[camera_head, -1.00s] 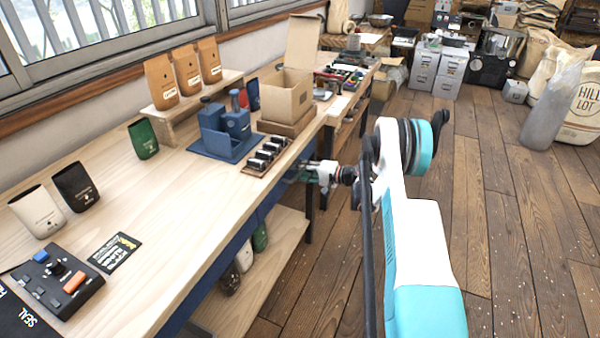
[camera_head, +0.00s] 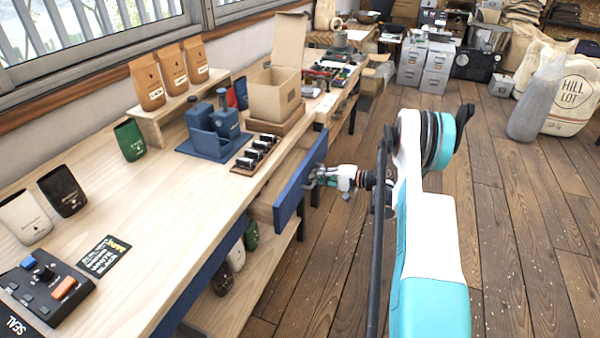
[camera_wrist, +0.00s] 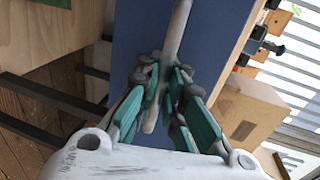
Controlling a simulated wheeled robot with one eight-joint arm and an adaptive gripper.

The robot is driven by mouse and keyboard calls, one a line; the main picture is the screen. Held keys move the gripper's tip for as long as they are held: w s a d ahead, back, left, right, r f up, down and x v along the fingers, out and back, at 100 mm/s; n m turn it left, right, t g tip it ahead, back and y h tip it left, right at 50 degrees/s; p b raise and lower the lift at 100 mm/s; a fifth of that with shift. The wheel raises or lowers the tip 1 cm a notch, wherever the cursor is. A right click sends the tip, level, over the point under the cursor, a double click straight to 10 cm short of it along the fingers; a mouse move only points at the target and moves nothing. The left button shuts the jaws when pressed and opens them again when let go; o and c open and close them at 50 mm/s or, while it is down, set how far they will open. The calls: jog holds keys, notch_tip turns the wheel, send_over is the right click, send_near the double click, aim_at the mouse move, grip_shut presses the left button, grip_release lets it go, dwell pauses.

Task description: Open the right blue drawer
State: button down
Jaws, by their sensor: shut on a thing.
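The right blue drawer (camera_head: 301,183) stands pulled out from the front edge of the wooden workbench (camera_head: 185,215), with part of its pale wooden side showing behind the blue front. My gripper (camera_head: 322,179) is at the outer face of the drawer front. In the wrist view my gripper (camera_wrist: 165,100) is shut on the drawer's light bar handle (camera_wrist: 177,30), which runs between the green-padded fingers. The blue drawer front (camera_wrist: 215,45) fills the area behind the handle. The inside of the drawer is mostly hidden.
On the bench stand a cardboard box (camera_head: 275,95), a blue holder (camera_head: 212,135), a tray of small jars (camera_head: 258,152) and several coffee bags. A lower shelf (camera_head: 240,290) holds more bags.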

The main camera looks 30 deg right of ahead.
jog(key=f+v, duration=0.3)
jog(key=v, duration=1.3)
jog(key=shift+s+d+f, duration=0.15)
jog(key=shift+s+d, duration=0.1)
jog(key=shift+s, duration=0.1)
jog(key=c, duration=1.7)
grip_release()
jog(key=shift+s, duration=0.1)
jog(key=v, duration=1.2)
jog(key=shift+f, duration=0.1)
